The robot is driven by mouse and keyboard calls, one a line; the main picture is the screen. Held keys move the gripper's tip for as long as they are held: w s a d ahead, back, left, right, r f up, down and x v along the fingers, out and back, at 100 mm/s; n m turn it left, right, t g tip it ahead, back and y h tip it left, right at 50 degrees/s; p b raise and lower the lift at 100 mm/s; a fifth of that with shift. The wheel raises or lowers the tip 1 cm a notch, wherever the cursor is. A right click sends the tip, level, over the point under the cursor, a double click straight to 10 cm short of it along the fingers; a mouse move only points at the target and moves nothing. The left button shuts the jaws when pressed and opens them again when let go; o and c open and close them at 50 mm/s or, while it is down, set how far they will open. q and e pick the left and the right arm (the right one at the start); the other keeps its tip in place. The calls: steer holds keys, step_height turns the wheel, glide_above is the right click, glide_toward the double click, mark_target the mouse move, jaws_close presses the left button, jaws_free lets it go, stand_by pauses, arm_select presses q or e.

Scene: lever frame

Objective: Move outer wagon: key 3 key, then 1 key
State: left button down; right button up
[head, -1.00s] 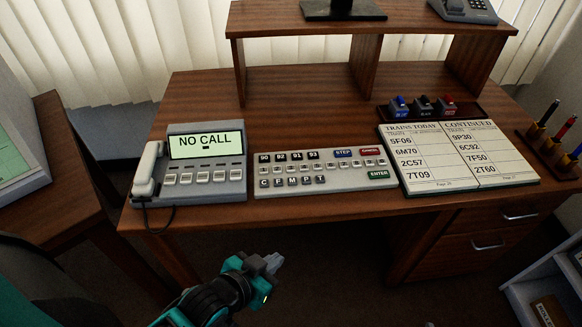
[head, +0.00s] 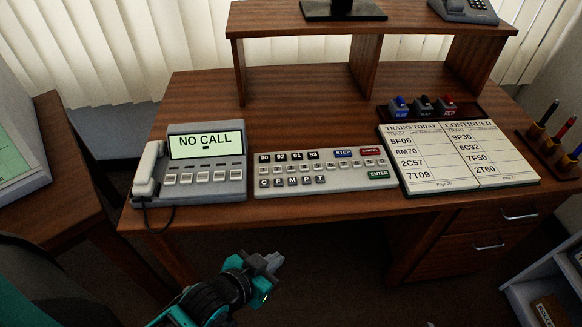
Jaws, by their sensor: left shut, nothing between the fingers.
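A grey keypad (head: 348,182) lies near the desk's front edge in the head view. Its top row has black keys reading 90, 92, 91 and 93, a blue STEP key (head: 343,153) and a red key (head: 370,152). Small keys run along the middle row; their digits are too small to read, so I cannot tell the 3 key or the 1 key. Letter keys and a green ENTER key (head: 379,175) are in the bottom row. My left gripper (head: 273,262) is shut and empty, in front of and below the desk edge, apart from the keypad. My right gripper is not in view.
A telephone unit (head: 206,187) showing NO CALL stands left of the keypad. An open train book (head: 458,160) lies to its right, with a stamp tray (head: 432,110) behind. A raised wooden shelf (head: 370,48) stands at the back. The desk behind the keypad is clear.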

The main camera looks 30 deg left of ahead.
mark_target(289, 170)
arm_select(q)
steer(key=w+a+r+m, duration=0.1)
steer(key=w+m, duration=0.1)
steer(key=w, duration=0.3)
steer(key=w+a+r+m, duration=0.1)
steer(key=w+m, duration=0.1)
steer(key=w, duration=0.3)
steer(key=w+a+r+m+g, duration=0.1)
steer(key=w+a, duration=0.1)
steer(key=w, duration=0.3)
steer(key=shift+w+r+m+h, duration=0.1)
steer(key=shift+r+m+h, duration=0.05)
steer(key=shift+m+h, duration=0.25)
steer(key=w+a+r+m+g, duration=0.1)
steer(key=w+a+r+m, duration=0.3)
steer(key=w+r, duration=0.5)
steer(key=shift+w+a+r+m+h, duration=0.25)
steer(key=shift+w+a+m+h, duration=0.05)
steer(key=shift+w+m, duration=0.2)
steer(key=shift+f, duration=0.1)
step_height(289, 170, down, 4)
steer(key=shift+s+r, duration=0.1)
steer(key=shift+r, duration=0.1)
step_height(289, 170, down, 4)
steer(key=b, duration=0.2)
steer(key=shift+r+b, duration=0.1)
steer(key=shift+b, duration=0.2)
steer(key=shift+f+b, duration=0.5)
steer(key=shift+f, duration=0.15)
steer(key=shift+f, duration=0.1)
